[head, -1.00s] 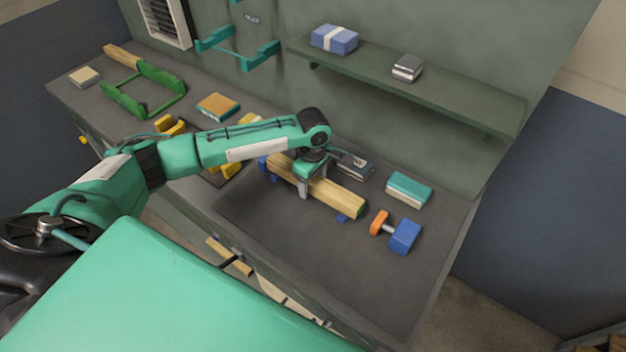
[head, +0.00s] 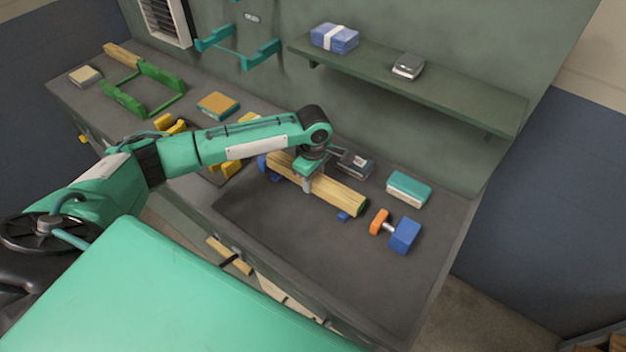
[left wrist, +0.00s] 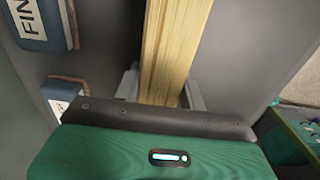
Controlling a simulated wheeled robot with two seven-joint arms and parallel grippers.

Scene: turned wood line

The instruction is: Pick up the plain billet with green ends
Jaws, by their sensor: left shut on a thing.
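The plain wooden billet (head: 340,194) lies at a slant on the bench, with a green end at its right. In the left wrist view the billet (left wrist: 170,60) runs up between the two grey fingers of the gripper (left wrist: 160,90). I cannot tell whether the billet is clear of its supports. My right gripper is not in view.
A teal-topped block (head: 408,188) and an orange-and-blue piece (head: 404,235) lie right of the billet. A grey-blue block (head: 355,163) sits just behind it. A shelf (head: 450,100) overhangs the back. A green rack (head: 150,90) stands left. The bench front is clear.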

